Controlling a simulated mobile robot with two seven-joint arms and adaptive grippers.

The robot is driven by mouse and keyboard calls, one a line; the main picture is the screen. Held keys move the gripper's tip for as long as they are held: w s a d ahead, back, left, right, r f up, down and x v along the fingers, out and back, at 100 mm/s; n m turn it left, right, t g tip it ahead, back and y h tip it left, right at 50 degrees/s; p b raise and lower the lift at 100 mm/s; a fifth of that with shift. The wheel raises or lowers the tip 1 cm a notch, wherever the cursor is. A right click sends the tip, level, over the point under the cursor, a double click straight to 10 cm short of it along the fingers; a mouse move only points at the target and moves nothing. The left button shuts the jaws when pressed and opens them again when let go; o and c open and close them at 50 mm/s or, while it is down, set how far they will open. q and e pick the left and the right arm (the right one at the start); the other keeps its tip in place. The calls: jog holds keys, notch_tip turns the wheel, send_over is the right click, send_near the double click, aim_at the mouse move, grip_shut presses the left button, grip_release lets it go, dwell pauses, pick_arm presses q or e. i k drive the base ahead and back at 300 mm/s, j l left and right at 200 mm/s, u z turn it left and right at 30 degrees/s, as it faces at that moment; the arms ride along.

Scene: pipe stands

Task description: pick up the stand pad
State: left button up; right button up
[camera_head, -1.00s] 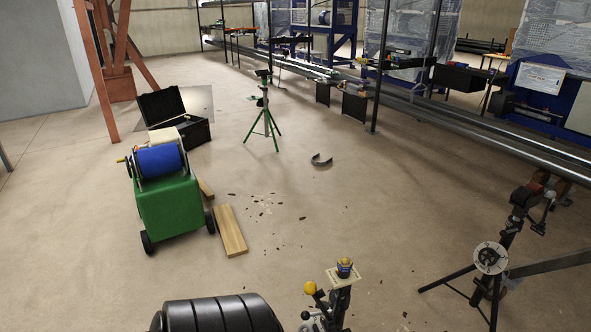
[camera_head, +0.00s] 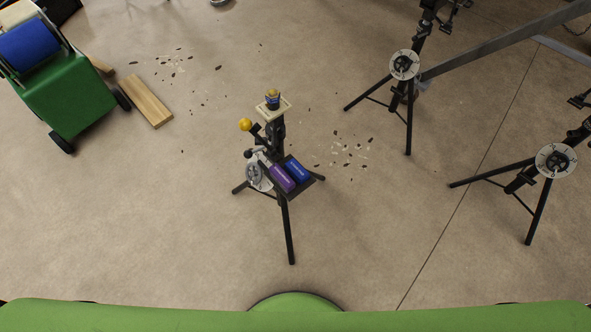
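A black tripod pipe stand (camera_head: 287,225) stands upright on the floor near the middle of the camera_head view. A pale square plate (camera_head: 269,113) sits at its top; it looks like the stand pad. A small blue and yellow can-like item (camera_head: 272,98) stands on the plate and hides part of it. A yellow ball knob (camera_head: 246,125) is on the stand's left side. Lower on the stand, a purple item (camera_head: 281,178) and a blue item (camera_head: 297,171) lie side by side on a dark tray. Neither of my grippers is in view.
Two more tripod stands (camera_head: 408,120) (camera_head: 540,205) are at the right, with a long grey bar (camera_head: 500,45) at the upper right. A green cart (camera_head: 68,93) and a wooden plank (camera_head: 146,101) are at the upper left. Floor in front of the middle stand is clear.

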aim_at(297, 172)
jog(key=z, duration=0.4)
jog(key=i+j+z, duration=0.1)
jog(key=j+z, duration=0.35)
jog(key=j, duration=0.65)
jog(key=k+j+z, duration=0.1)
jog(key=j+z, duration=0.4)
jog(key=j, duration=0.95)
jog(key=k, duration=0.05)
